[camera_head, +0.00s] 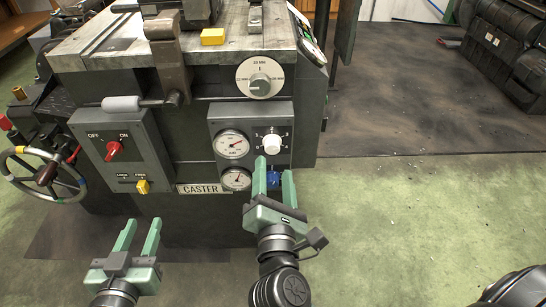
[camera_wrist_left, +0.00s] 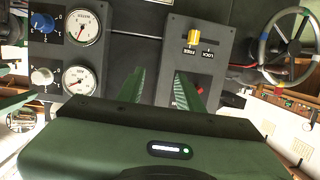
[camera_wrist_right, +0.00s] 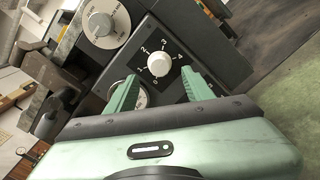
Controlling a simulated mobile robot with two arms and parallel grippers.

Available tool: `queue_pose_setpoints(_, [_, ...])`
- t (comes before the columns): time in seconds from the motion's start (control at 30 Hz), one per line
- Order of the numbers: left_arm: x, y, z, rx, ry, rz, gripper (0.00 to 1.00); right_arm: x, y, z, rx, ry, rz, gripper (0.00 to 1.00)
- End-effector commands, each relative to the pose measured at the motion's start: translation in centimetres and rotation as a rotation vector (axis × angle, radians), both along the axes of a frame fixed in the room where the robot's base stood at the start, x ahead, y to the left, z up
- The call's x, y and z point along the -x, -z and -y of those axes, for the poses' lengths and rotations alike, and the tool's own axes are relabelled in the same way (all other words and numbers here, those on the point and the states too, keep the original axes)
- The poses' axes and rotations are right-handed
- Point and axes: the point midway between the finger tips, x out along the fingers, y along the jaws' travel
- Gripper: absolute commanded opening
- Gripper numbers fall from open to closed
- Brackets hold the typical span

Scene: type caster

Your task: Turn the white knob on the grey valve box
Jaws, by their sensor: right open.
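The white knob (camera_head: 271,143) sits on the upper right of the grey valve box (camera_head: 284,114), inside a printed number dial. It also shows in the right wrist view (camera_wrist_right: 158,63) and in the left wrist view (camera_wrist_left: 42,77). My right gripper (camera_head: 273,172) is open and empty, just below the knob in the head view. In the right wrist view its fingers (camera_wrist_right: 161,92) point toward the knob, one to each side and apart from it. My left gripper (camera_head: 138,236) is open and empty, low at the left in front of the machine.
A blue knob (camera_head: 273,180) is partly hidden behind my right gripper. Two gauges (camera_head: 231,144) lie left of the white knob. A box with a red switch (camera_head: 114,150) and a yellow knob (camera_head: 142,187) is at left, near a handwheel (camera_head: 46,174).

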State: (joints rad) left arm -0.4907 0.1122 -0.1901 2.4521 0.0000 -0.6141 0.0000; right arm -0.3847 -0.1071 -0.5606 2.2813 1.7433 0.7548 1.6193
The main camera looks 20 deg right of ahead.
Motion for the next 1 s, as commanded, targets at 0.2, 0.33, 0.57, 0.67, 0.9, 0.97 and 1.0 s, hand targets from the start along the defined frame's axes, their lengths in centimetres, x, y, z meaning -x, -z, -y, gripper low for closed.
queue_pose_setpoints(0.2, [0.4, 1.0, -0.3, -0.014, -0.003, -0.056, 0.36, -3.5, -0.3, 0.9, 0.006, -0.001, 0.004, 0.52])
queue_pose_setpoints(0.33, [0.5, 1.2, -0.3, -0.017, -0.004, -0.068, 0.36, -5.3, -0.2, 1.5, 0.008, -0.001, 0.003, 0.52])
queue_pose_setpoints(0.57, [0.5, 1.3, -0.3, -0.018, -0.004, -0.07, 0.36, -6.6, -0.1, 1.9, 0.008, 0.0, 0.0, 0.52])
queue_pose_setpoints(0.67, [0.5, 1.3, -0.3, -0.018, -0.005, -0.07, 0.36, -6.7, -0.1, 1.9, 0.009, -0.001, -0.001, 0.52])
queue_pose_setpoints(0.9, [0.5, 1.3, -0.3, -0.018, -0.005, -0.07, 0.36, -6.6, -0.1, 1.9, 0.009, -0.001, -0.001, 0.19])
queue_pose_setpoints(0.97, [0.5, 1.3, -0.3, -0.018, -0.005, -0.07, 0.36, -6.6, -0.1, 1.9, 0.009, -0.001, -0.001, 0.02])
queue_pose_setpoints(1.0, [0.5, 1.3, -0.3, -0.017, -0.005, -0.07, 0.36, -6.6, -0.1, 1.9, 0.009, -0.001, -0.001, 0.0])
